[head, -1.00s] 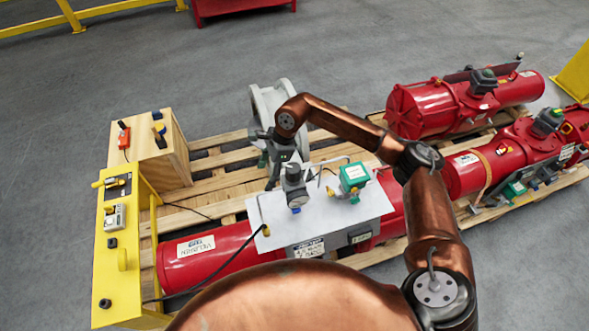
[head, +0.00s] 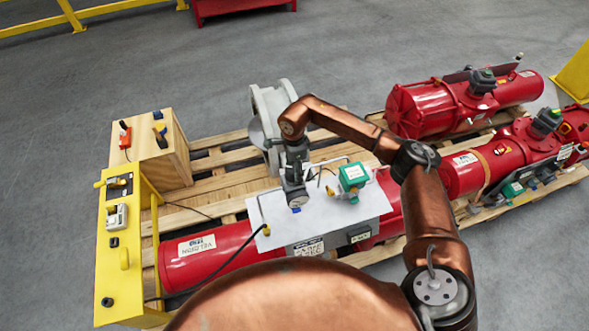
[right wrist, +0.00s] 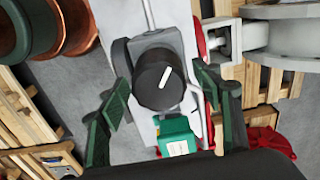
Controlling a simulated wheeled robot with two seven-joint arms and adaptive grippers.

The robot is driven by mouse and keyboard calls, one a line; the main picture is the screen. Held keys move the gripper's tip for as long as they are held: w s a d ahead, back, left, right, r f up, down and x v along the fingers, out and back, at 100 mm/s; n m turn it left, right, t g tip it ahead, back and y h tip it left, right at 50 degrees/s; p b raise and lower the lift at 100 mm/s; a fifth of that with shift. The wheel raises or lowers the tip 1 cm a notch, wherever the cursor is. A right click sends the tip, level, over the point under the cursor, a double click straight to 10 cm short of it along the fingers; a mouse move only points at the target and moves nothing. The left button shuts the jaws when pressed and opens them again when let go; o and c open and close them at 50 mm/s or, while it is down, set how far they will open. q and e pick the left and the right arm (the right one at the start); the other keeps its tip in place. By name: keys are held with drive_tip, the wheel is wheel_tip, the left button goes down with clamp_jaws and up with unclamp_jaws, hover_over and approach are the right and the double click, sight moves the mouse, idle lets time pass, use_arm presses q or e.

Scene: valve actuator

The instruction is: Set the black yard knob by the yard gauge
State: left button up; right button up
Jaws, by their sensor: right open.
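The black knob (right wrist: 154,82) with a white pointer line is seen from above in the right wrist view, its line tilted to the upper right. It tops a grey regulator body. My right gripper (right wrist: 161,80) is open, with one green-black finger on each side of the knob and visible gaps between. In the head view my right gripper (head: 296,172) points down over the regulator and hides the knob. A round gauge face (head: 296,201) shows just below it, too small to read. My left gripper is not in view.
A white plate (head: 350,212) under the regulator carries a green box (head: 353,176) close to its right. Red cylinders (head: 465,105) lie on pallets. A yellow control stand (head: 112,262) and wooden crate (head: 150,160) stand at the left.

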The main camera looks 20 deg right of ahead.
drive_tip(key=shift+c, duration=0.7)
drive_tip(key=c, duration=1)
drive_tip(key=shift+m, duration=0.4)
drive_tip(key=shift+m+b, duration=0.6)
drive_tip(key=m+b, duration=0.1)
drive_tip(key=m, duration=0.2)
drive_tip(key=shift+m, duration=0.3)
drive_tip(key=m, duration=0.2)
drive_tip(key=shift+s+m+b, duration=0.1)
drive_tip(key=shift+m+b, duration=0.2)
drive_tip(key=shift+b, duration=0.1)
drive_tip(key=shift+m, duration=1.8)
